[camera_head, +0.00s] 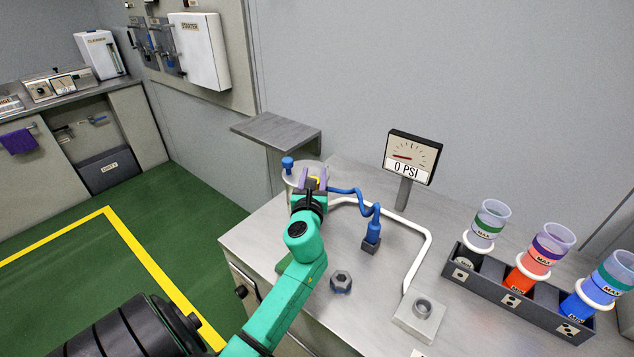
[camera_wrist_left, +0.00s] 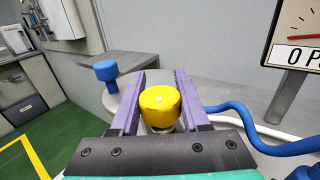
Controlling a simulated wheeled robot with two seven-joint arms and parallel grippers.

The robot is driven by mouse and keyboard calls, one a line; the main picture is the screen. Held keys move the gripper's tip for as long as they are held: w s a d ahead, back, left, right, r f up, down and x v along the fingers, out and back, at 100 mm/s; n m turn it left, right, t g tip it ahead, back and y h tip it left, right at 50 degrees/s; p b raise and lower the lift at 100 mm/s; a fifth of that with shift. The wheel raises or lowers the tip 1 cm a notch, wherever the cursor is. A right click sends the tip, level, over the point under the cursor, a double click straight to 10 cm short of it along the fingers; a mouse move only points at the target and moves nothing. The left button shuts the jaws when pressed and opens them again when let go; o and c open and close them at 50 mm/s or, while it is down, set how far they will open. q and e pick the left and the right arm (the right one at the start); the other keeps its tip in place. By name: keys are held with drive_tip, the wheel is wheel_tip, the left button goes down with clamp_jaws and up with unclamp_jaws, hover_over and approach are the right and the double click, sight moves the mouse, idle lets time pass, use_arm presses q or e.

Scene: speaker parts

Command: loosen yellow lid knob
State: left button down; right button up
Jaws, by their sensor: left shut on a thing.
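The yellow lid knob (camera_wrist_left: 160,105) sits on top of a grey metal lid (camera_wrist_left: 118,103) in the left wrist view. My left gripper (camera_wrist_left: 161,100) has its purple fingers on either side of the knob and is shut on it. In the head view the gripper (camera_head: 313,181) is over the round metal vessel (camera_head: 290,180), and its fingers hide most of the knob. A blue knob (camera_wrist_left: 106,70) stands on the lid to the left of the yellow one. My right gripper does not show.
A blue coiled hose (camera_head: 357,200) runs to a blue fitting (camera_head: 373,230). A gauge (camera_head: 411,158) reads 0 PSI. A hex nut (camera_head: 341,281) and a grey block (camera_head: 420,317) with a white pipe are on the bench. A rack (camera_head: 517,304) of cups stands right.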

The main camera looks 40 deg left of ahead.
use_arm(q)
drive_tip(key=n+g+y, duration=0.3)
drive_tip(key=shift+s+a+f, duration=0.1)
drive_tip(key=shift+s+a, duration=0.15)
drive_tip(key=n+g+y, duration=0.2)
drive_tip(key=g, duration=0.1)
drive_tip(key=n+g+y+b, duration=0.1)
drive_tip(key=shift+s+a+g, duration=0.25)
drive_tip(key=shift+s+g, duration=0.05)
drive_tip(key=shift+s, duration=0.1)
drive_tip(key=n+g, duration=0.1)
drive_tip(key=g, duration=0.1)
drive_tip(key=n+g+y, duration=0.1)
drive_tip(key=n+g, duration=0.1)
drive_tip(key=shift+s+a+y+b, duration=0.1)
drive_tip(key=shift+s+y+b, duration=0.2)
drive_tip(key=shift+b, duration=0.05)
drive_tip(key=shift+s+n+g+b, duration=0.2)
drive_tip(key=shift+n+g, duration=0.3)
drive_tip(key=shift+g, duration=0.35)
drive_tip(key=shift+s+n+g+b, duration=0.15)
drive_tip(key=shift+n+g+b, duration=0.1)
drive_tip(key=shift+n+g, duration=0.4)
drive_tip(key=shift+s+n+g+b, duration=0.15)
drive_tip(key=shift+n+g+b, duration=0.15)
drive_tip(key=shift+g, duration=0.7)
drive_tip(key=shift+f, duration=0.1)
drive_tip(key=shift+c, duration=1.9)
unclamp_jaws()
